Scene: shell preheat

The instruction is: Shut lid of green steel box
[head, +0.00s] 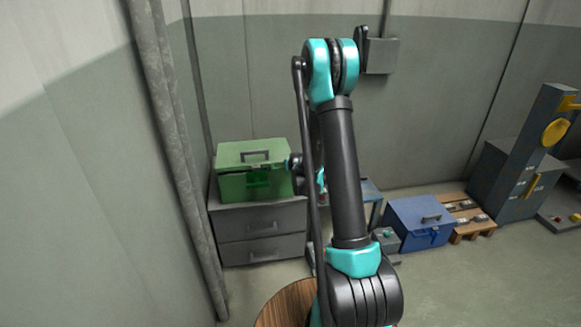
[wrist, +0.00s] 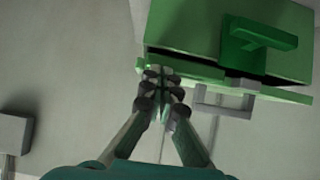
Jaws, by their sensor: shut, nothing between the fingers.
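The green steel box (head: 245,188) stands on a grey drawer cabinet at the left in the head view. Its paler upper panel, which looks like the lid (head: 229,155), carries a grey handle, and a darker patch shows below it. In the wrist view the green box (wrist: 180,28) fills the upper right, with a green handle-like part, a dark gap, a thin green strip and a grey handle. I cannot tell how far open the lid is. My gripper (wrist: 163,78) is shut and empty, at the strip's left end; contact is unclear. My arm hides its fingertips in the head view.
The grey drawer cabinet (head: 263,220) stands by the wall, with a vertical pipe (head: 171,130) to its left. Right of my arm are a blue box (head: 420,222), a wooden pallet (head: 472,222) and a grey machine with yellow parts (head: 510,185). A round wooden top (head: 285,305) is in front.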

